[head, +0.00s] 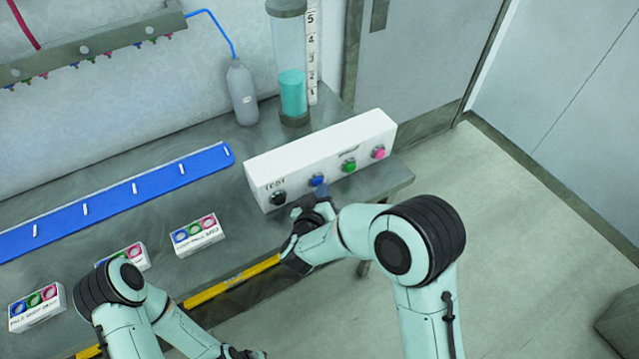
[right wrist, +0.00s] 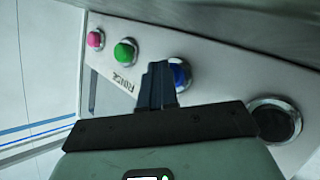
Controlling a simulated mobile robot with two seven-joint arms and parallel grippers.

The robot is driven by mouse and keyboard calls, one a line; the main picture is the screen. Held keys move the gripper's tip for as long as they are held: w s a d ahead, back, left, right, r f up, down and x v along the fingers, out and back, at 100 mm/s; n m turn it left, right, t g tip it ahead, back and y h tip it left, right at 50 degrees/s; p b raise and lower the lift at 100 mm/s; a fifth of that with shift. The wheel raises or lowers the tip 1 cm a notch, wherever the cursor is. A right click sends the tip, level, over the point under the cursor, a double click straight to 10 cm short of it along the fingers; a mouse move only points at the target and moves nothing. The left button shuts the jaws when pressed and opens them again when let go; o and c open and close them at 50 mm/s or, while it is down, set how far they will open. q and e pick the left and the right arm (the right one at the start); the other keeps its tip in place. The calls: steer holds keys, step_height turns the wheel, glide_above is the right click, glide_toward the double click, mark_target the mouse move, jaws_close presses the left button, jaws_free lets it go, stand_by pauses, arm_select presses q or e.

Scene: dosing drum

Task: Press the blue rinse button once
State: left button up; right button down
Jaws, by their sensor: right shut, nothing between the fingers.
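The blue button (head: 317,180) sits in a metal ring on the sloped front of a white control box (head: 330,146), between a black and a green button. In the right wrist view, the blue button (right wrist: 180,75) is partly covered by my fingers. My right gripper (head: 316,205) is shut and empty, just in front of the blue button; its fingertips (right wrist: 158,70) overlap the button's left side in the right wrist view. I cannot tell whether they touch it. Part of my left gripper (head: 240,353) shows at the bottom edge, its fingers unclear.
The black button (head: 278,197), green button (head: 348,165) and pink button (head: 378,152) share the box. A clear cylinder (head: 292,85) with teal liquid and a grey bottle (head: 241,92) stand behind. A blue strip (head: 120,200) and small button-marked boxes (head: 197,235) lie left.

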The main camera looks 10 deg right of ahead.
steer(key=shift+s, duration=0.15)
steer(key=shift+s+d, duration=0.3)
steer(key=shift+s, duration=0.45)
steer(key=shift+s+d+b, duration=0.2)
steer(key=shift+s+d, duration=0.1)
steer(key=shift+s, duration=0.5)
steer(key=shift+s+d+b, duration=0.25)
steer(key=shift+s, duration=0.5)
steer(key=shift+s+d+b, duration=0.2)
steer(key=shift+s+d, duration=0.1)
steer(key=shift+s, duration=0.5)
